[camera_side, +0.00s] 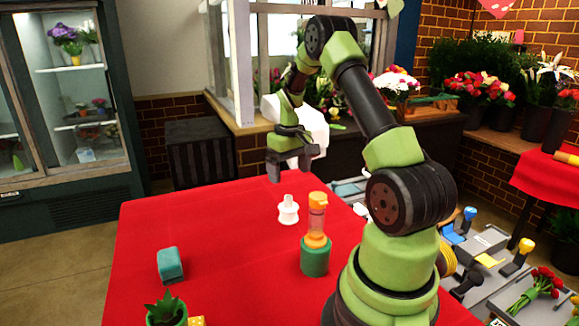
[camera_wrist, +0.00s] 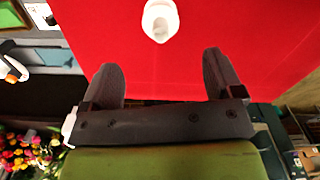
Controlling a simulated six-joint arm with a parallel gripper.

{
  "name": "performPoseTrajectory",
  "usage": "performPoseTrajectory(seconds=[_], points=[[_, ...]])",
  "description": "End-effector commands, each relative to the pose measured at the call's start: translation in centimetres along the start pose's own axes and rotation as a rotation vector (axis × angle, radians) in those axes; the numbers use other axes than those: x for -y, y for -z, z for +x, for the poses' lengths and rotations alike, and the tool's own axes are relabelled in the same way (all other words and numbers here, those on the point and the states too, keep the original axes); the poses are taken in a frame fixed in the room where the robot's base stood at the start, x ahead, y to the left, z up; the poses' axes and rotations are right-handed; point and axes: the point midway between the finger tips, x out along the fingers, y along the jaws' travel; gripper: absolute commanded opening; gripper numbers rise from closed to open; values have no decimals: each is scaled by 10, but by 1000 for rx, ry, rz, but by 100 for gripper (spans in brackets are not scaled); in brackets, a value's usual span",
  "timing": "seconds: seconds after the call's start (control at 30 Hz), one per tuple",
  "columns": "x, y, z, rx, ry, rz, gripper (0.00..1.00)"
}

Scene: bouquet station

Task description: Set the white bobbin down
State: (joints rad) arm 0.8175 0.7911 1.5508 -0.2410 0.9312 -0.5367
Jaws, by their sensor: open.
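The white bobbin (camera_side: 288,211) stands upright on the red-covered table (camera_side: 200,230), left of the orange and green stand. In the wrist view the bobbin (camera_wrist: 160,20) shows at the top edge, beyond the fingertips and partly cut off. My gripper (camera_side: 289,170) hangs above and behind the bobbin in the side view, near the table's far edge. In the wrist view my gripper (camera_wrist: 160,75) has its two fingers wide apart with nothing between them. The bobbin and the fingers are apart.
An orange hourglass-like object (camera_side: 317,218) stands on a green round base (camera_side: 315,258), close right of the bobbin. A teal block (camera_side: 170,264) and a potted plant (camera_side: 166,310) are at the left front. The table's left middle is clear.

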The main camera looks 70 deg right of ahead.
Motion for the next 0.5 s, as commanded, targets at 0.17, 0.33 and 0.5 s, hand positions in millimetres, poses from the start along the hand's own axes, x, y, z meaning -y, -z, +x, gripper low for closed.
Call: performPoseTrajectory(seconds=[0.17,0.33,0.5], points=[[12,0,-24,-24,-1,-9,86],[66,-12,-81,-128,13,-38,86],[130,-57,-140,-257,73,-74,86]])
